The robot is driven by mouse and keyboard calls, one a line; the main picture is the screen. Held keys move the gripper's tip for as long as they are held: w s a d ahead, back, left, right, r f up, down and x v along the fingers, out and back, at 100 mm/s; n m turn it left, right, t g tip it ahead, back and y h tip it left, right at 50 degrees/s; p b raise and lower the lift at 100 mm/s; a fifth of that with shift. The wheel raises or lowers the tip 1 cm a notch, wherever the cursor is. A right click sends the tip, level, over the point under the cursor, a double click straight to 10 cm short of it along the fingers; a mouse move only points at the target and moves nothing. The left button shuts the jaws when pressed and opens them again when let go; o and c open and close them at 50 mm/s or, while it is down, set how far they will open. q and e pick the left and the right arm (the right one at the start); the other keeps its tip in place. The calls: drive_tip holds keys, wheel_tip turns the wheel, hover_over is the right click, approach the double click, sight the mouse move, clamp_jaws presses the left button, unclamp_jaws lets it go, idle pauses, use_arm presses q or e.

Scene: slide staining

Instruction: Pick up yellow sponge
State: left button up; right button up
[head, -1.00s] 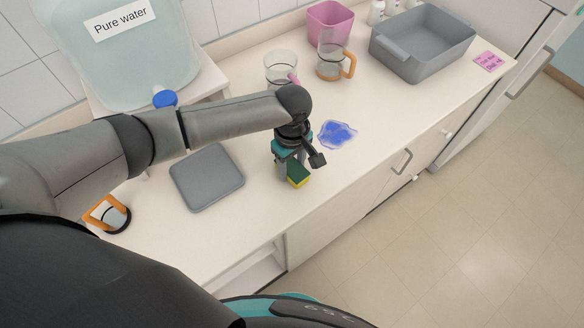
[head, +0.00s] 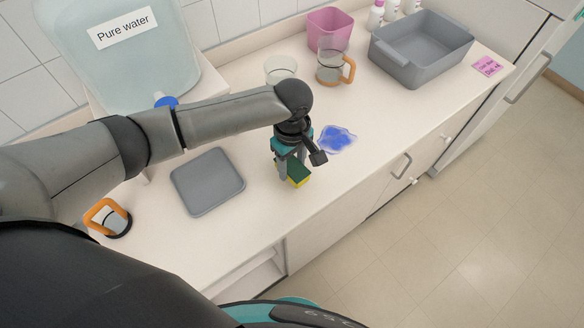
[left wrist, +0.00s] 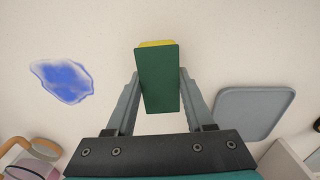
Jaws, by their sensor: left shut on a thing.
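The yellow sponge (head: 299,174) has a dark green top layer and yellow below. It is at the front part of the counter, under my left gripper (head: 289,174). In the left wrist view the sponge (left wrist: 158,80) stands between the two fingers of the left gripper (left wrist: 158,88), which are shut on its sides. The green face is toward the camera and a strip of yellow shows at its far end. I cannot tell whether the sponge touches the counter. My right gripper is not in view.
A blue spill (head: 337,139) lies on the counter right of the gripper. A grey flat tray (head: 207,181) lies to the left. Beakers, a pink bin (head: 329,28) and a grey basin (head: 422,48) stand at the back. The counter's front edge is close to the sponge.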

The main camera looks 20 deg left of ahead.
sight(292, 165)
use_arm(q)
wheel_tip(292, 165, up, 17)
drive_tip(key=p, duration=0.2)
drive_tip(key=shift+r, duration=0.15)
drive_tip(key=o, duration=0.7)
drive_tip(key=c, duration=0.6)
